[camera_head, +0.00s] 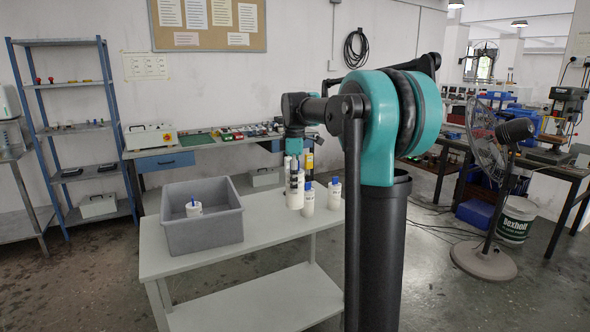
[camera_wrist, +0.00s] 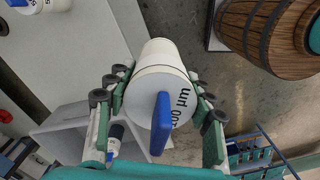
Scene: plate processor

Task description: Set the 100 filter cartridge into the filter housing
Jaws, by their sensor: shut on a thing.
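The 100 filter cartridge (camera_wrist: 157,88) is a white cylinder with a blue handle and "100 µm" printed on its end. In the wrist view my gripper (camera_wrist: 157,100) is shut on it, with green fingers on both sides. In the head view my gripper (camera_head: 297,160) is over the right part of the grey table, among white cylinders, and the held cartridge is hard to tell from them. White cartridges with blue tops (camera_head: 334,194) stand there, and part of one shows at the wrist view's upper left (camera_wrist: 40,5). I cannot make out the filter housing for certain.
A grey bin (camera_head: 202,218) on the table's left holds a white cartridge with a blue top (camera_head: 194,208). The table (camera_head: 262,233) is bare between bin and cylinders.

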